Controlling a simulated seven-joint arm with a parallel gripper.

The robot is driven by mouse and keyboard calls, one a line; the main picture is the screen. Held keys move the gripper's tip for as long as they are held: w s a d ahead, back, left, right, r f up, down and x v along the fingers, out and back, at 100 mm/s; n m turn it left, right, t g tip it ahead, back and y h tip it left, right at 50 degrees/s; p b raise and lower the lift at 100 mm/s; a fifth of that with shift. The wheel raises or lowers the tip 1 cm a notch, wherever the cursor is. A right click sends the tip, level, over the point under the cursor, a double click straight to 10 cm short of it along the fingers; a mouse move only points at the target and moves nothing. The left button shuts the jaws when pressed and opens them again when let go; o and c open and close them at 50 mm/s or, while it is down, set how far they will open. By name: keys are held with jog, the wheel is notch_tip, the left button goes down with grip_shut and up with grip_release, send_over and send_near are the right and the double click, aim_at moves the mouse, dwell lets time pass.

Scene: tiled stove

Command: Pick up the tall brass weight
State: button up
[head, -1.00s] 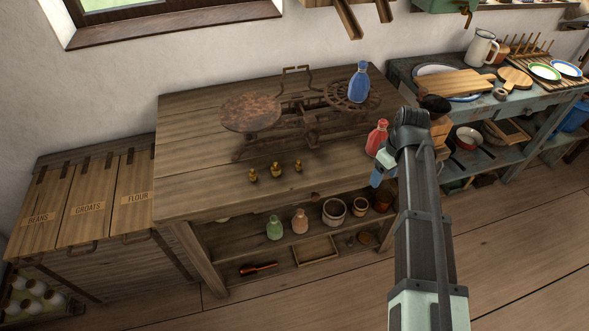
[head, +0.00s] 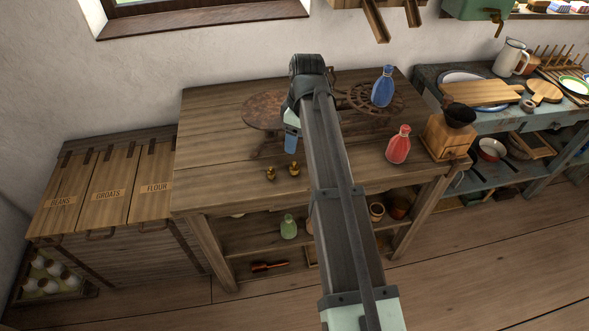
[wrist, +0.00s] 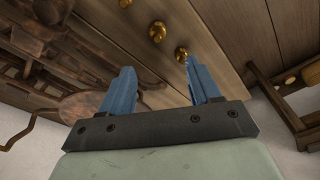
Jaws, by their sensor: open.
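Several small brass weights stand in a row near the front of the wooden bench (head: 225,150). In the head view I see a left weight (head: 270,173) and another weight (head: 294,169); my arm covers the place to their right. The wrist view shows three: one at the top edge (wrist: 125,3), a middle one (wrist: 157,31) and one near the right fingertip (wrist: 181,53). I cannot tell which is tallest. My gripper (wrist: 158,70) has blue fingers spread apart with nothing between them. In the head view the gripper (head: 291,140) is above and behind the weights.
A rusty balance scale stands behind, with a round plate (head: 262,110) and a blue bottle (head: 384,86) on its other pan. A red bottle (head: 399,145) and a coffee grinder (head: 448,135) stand on the right. The bench's front left is clear.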

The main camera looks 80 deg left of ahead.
aim_at(295, 163)
jog(key=f, duration=0.7)
jog(key=shift+s+a, duration=0.2)
jog(key=shift+s, duration=0.05)
jog(key=shift+w+f, duration=0.1)
jog(key=shift+f, duration=2.55)
jog(key=shift+c, duration=0.3)
grip_shut()
